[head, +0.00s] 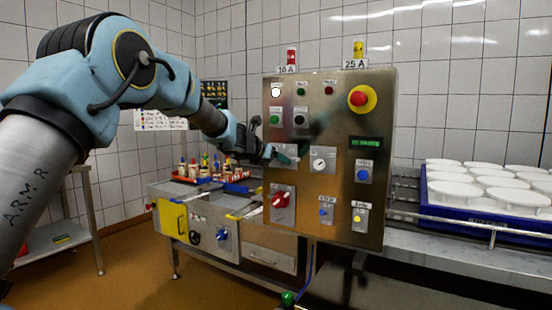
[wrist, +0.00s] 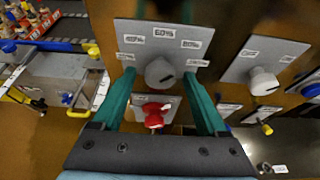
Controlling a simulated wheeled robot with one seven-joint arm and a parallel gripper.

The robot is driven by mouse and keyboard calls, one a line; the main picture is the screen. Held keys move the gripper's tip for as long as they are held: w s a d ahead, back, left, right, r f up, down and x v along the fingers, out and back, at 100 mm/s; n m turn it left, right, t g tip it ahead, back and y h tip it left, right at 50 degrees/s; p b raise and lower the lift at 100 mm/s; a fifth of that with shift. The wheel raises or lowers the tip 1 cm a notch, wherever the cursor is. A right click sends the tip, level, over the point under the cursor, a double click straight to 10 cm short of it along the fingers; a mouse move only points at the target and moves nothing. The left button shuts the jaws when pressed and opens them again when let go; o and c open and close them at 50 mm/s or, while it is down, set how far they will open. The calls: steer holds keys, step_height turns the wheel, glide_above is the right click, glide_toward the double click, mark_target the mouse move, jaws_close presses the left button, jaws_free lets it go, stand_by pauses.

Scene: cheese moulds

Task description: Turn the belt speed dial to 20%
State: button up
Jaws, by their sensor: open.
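The belt speed dial (wrist: 158,73) is a round grey knob on a light plate with a ring of percent labels. The top label reads 60%; the others are too small to read surely. A short dark mark shows on the knob's lower right part. My gripper (wrist: 161,88) is open, with one teal finger on each side of the knob; I cannot tell whether they touch it. In the head view my gripper (head: 272,153) is at the left part of the steel control panel (head: 340,220) and mostly hides the dial and its plate.
A second dial (head: 319,165) sits just right, also in the wrist view (wrist: 263,80). A red rotary switch (head: 281,199) is below. A red emergency stop (head: 358,98) is upper right. A blue crate (head: 485,222) of white moulds stands right; a bottle tray (head: 187,180) stands left.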

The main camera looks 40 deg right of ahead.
steer(key=shift+d, duration=0.1)
jaws_close()
stand_by(0.7)
